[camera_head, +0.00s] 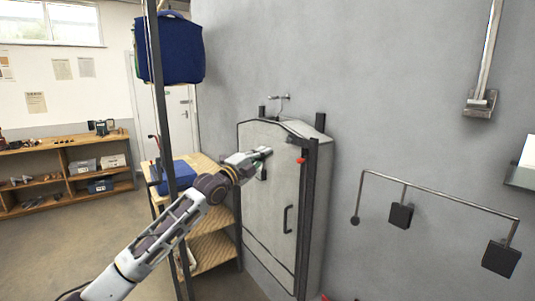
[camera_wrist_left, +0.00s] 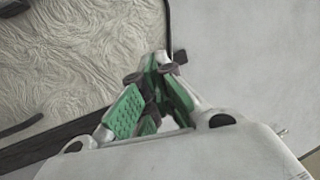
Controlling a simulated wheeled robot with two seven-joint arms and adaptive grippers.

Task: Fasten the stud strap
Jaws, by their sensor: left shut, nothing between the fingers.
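No stud strap can be made out for certain in either view. My left arm reaches in from the lower left in the head view, and its gripper (camera_head: 266,153) is in front of the upper part of a pale upright cabinet (camera_head: 270,205). In the left wrist view the gripper (camera_wrist_left: 160,66) shows green pads, and its fingers are shut with nothing between them. Behind them is a cream, wavy-textured surface (camera_wrist_left: 75,50) with a dark edge strip. I cannot tell whether the fingertips touch it. My right gripper is in neither view.
A dark post and a small red part (camera_head: 301,160) are right of the gripper. A blue bag (camera_head: 175,50) hangs upper left. A wooden shelf (camera_head: 212,250) stands left of the cabinet. A wall rail with dark pads (camera_head: 440,190) is at right.

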